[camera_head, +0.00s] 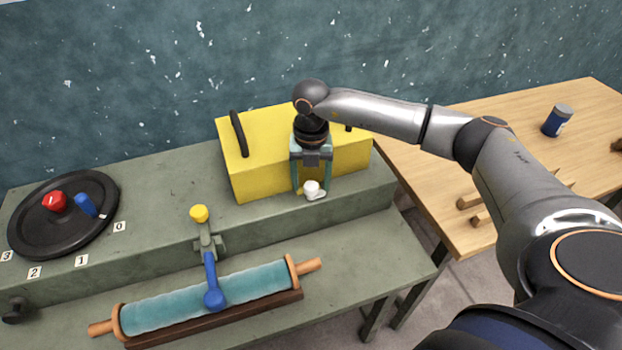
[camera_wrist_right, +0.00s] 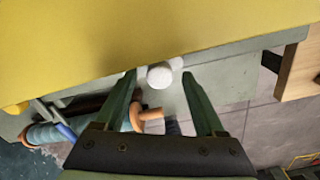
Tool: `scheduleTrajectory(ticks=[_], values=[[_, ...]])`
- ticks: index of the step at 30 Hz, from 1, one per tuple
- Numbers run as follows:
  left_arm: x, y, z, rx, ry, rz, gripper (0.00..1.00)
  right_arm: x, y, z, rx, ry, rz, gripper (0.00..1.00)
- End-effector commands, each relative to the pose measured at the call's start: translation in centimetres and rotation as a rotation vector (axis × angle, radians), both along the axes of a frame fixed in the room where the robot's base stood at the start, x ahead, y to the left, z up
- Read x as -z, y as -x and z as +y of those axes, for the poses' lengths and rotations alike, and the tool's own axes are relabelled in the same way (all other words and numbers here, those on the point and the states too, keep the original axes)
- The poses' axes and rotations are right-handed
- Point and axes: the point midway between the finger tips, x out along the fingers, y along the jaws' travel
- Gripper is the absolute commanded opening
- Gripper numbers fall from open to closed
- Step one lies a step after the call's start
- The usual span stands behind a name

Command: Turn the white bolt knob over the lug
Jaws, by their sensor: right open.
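The white bolt knob (camera_head: 311,187) is at the lower front of the yellow box (camera_head: 260,180), with a pale lug-like piece (camera_head: 319,195) beside it. In the right wrist view the round white knob (camera_wrist_right: 159,75) shows below the yellow box (camera_wrist_right: 120,40). My right gripper (camera_head: 311,191) points down in front of the box, open, one finger on each side of the knob. In the wrist view its fingertips (camera_wrist_right: 159,77) flank the knob with gaps; I cannot tell how deep they reach. How the bolt sits against the lug is unclear. My left gripper is not in view.
A black handle (camera_head: 239,134) stands on the box. A blue lever with a yellow knob (camera_head: 199,213) and a teal roller (camera_head: 250,281) lie to the left front. A black dial (camera_head: 100,185) is far left. A wooden table (camera_head: 520,125) stands right.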

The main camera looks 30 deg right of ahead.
Motion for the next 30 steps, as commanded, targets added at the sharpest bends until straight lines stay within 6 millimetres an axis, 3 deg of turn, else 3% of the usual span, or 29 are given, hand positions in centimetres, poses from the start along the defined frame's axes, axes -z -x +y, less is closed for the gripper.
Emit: scheduleTrajectory(ticks=[10, 27, 30], values=[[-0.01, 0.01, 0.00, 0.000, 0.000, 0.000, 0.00, 0.37, 0.01, 0.03, -0.001, -0.001, -0.001, 0.69], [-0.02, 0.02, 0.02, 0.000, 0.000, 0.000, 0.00, 0.31, 0.00, 0.02, -0.001, -0.001, -0.001, 0.05], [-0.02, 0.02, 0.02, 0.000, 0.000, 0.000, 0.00, 0.30, 0.00, 0.02, -0.001, -0.001, -0.001, 0.00]])
